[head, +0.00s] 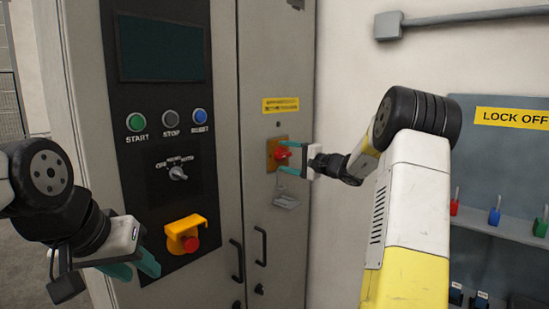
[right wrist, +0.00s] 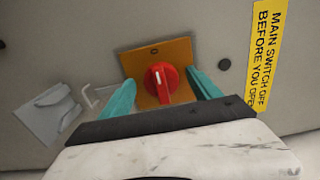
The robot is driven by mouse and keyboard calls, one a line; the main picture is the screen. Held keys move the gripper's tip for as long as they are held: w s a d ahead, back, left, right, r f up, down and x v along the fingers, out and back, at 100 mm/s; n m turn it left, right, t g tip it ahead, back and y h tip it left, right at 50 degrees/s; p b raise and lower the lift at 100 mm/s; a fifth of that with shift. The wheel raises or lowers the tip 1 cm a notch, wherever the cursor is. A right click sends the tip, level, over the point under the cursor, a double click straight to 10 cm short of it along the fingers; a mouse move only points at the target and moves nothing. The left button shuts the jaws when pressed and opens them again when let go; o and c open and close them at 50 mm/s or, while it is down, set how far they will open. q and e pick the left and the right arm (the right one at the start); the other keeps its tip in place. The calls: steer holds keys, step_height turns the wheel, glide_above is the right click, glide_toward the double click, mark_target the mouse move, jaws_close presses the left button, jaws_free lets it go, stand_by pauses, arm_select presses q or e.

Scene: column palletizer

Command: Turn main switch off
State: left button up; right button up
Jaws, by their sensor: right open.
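The main switch is a red rotary knob (head: 281,153) on an orange-yellow plate (head: 271,160), set on the narrow right cabinet door. The right wrist view shows the red knob (right wrist: 161,82) with a white mark on its face, on the plate (right wrist: 178,52). My right gripper (head: 281,157) is open at the switch, its teal fingers on either side of the knob. In the right wrist view its fingertips (right wrist: 160,85) flank the knob with gaps visible. My left gripper (head: 147,267) is at the lower left, its teal fingers apart, away from the switch.
A yellow label (head: 281,105) sits above the switch and a metal hasp (head: 286,202) below it. The control panel has START, STOP and RESET buttons, a selector knob (head: 178,173) and a yellow-shrouded red button (head: 186,240). A lock-off board (head: 500,180) with padlocks stands at right.

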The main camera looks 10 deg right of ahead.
steer(key=v, duration=0.7)
steer(key=shift+s, duration=0.15)
